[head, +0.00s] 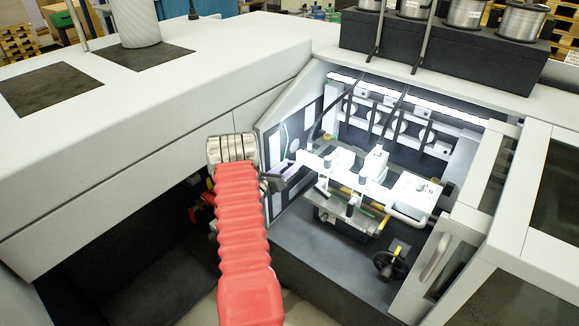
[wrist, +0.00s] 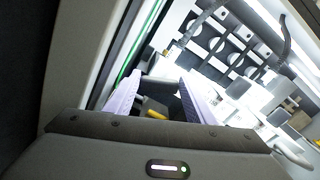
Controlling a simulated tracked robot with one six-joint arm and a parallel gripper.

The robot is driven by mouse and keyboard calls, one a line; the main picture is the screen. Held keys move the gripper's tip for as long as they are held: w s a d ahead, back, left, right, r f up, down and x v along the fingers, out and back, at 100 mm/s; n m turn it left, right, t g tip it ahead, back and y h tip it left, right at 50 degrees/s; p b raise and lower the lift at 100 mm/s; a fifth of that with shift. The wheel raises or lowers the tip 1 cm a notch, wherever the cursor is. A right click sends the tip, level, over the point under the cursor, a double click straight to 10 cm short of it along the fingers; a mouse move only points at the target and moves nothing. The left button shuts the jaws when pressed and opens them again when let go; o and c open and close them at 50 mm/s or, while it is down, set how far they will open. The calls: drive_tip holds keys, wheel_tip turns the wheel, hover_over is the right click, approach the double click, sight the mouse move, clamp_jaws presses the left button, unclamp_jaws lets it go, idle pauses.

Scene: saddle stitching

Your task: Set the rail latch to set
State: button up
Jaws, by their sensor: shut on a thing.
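My gripper (head: 284,180) is at the left side of the lit, open machine bay, at the end of my red-sleeved arm. In the wrist view its two pale lilac fingers (wrist: 158,100) stand apart with a dark piece and a small yellow part (wrist: 156,114) between them. I take what is held to be the rail latch, but its shape is mostly hidden by the fingers and gripper body. I cannot read the latch's position. In the head view the held part is too small to make out.
White blocks and rails (head: 375,165) fill the bay to the right of my gripper. A black handwheel (head: 390,264) sits low at the right. A grey door with a handle (head: 436,257) stands beside it. Wire spools (head: 465,13) stand on top. The bay's left frame is close to my gripper.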

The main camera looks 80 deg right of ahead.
drive_tip(key=shift+c, duration=0.9)
drive_tip(key=shift+r+m, duration=0.25)
drive_tip(key=shift+m, duration=1.15)
drive_tip(key=o, duration=1)
drive_tip(key=shift+o, duration=0.2)
